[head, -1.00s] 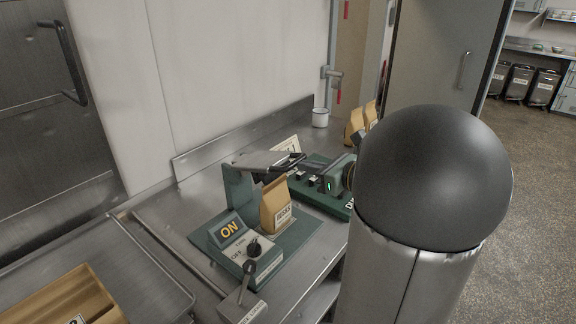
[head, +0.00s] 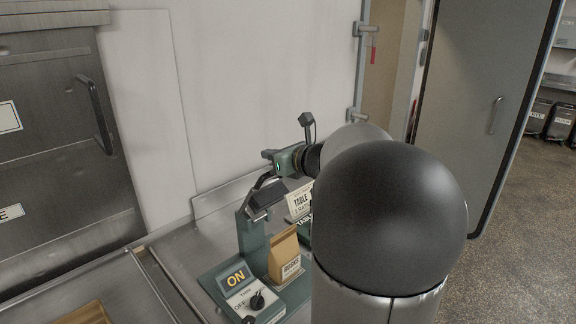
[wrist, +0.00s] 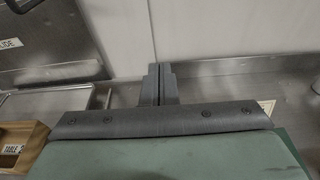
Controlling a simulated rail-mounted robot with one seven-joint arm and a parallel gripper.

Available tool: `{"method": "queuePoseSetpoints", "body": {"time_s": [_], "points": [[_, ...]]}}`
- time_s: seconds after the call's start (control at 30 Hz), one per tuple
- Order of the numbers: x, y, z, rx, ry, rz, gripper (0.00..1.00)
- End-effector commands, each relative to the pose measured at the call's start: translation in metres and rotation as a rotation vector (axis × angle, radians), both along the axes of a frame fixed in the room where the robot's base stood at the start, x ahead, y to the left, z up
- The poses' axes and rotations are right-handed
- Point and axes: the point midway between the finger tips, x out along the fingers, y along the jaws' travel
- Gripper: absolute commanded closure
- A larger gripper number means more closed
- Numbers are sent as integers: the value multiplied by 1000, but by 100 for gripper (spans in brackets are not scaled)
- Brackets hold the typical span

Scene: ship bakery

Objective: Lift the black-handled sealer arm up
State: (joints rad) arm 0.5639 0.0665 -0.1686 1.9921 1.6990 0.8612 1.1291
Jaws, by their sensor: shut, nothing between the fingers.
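The sealer (head: 251,238) stands on the steel counter, with a green post and base. Its arm (head: 268,197) is tilted up from the post, well clear of the paper bag (head: 284,256) standing upright on the base. The black handle (head: 263,179) shows as a curved bar at the raised arm. My gripper (head: 268,154) is just above the handle, shut and empty; whether it touches the handle I cannot tell. In the wrist view the shut fingers (wrist: 158,84) point at the wall and counter, and the sealer arm is not seen there.
A lit ON sign (head: 236,277) and a knob (head: 257,301) are at the sealer's front. A table card (head: 300,202) stands behind the bag. The wall (head: 240,90) is close behind. A wooden tray (wrist: 17,150) lies at left in the wrist view.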

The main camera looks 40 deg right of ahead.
Motion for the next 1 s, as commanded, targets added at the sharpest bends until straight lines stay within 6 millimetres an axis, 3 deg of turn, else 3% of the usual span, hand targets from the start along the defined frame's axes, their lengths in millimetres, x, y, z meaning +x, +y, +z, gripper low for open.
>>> {"method": "queuePoseSetpoints", "body": {"time_s": [0.23, 1.0], "points": [[18, 6, 5, 0, -1, 0, 100], [18, 6, 5, 0, 0, 0, 100]]}}
